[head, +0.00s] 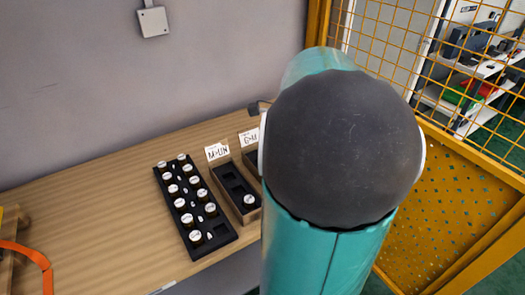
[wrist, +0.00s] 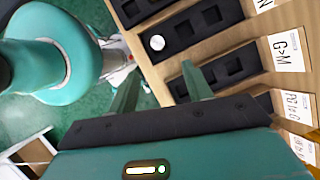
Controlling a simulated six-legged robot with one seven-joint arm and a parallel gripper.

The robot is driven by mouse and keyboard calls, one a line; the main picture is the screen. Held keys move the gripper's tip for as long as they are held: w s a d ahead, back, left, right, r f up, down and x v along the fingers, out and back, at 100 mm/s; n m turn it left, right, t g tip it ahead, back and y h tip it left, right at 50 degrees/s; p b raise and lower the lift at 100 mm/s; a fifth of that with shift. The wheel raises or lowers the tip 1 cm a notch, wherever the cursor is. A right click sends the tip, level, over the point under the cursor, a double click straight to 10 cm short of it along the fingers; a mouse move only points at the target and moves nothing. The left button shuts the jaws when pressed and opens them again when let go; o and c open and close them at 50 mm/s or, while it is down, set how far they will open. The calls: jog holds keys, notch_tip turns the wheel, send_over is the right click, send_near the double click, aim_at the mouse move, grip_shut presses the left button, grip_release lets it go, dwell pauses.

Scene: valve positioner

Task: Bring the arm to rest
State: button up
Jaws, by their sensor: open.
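My gripper (wrist: 160,68) is in the wrist view, its two fingers apart and nothing visible between them. It is near the front of the wooden bins with black slotted inserts. One insert (wrist: 209,20) holds a single white-topped piece (wrist: 157,42); another insert (wrist: 222,68) lies beyond the right finger. In the head view, my teal arm (head: 325,245) with its dark round joint cover fills the middle right and hides part of the bins. My gripper does not show there.
A black tray (head: 222,231) with several white-topped pieces stands on the wooden table (head: 95,235). A labelled bin (head: 240,183) is beside it. An orange hose (head: 35,260) is at the left edge. A yellow mesh fence (head: 440,60) is at the right. The table's left part is mostly clear.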

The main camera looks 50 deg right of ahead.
jog(key=shift+r, duration=0.15)
jog(key=s+a+r+n+t+h, duration=0.1)
jog(key=a+r+n+h, duration=0.1)
jog(key=a+n, duration=1)
jog(key=a+r+n+t+h, duration=0.1)
jog(key=a+r+n+t, duration=0.1)
jog(key=a+n, duration=1)
jog(key=a, duration=0.3)
jog(key=shift+s+a+h, duration=0.35)
jog(key=shift+a+h, duration=0.05)
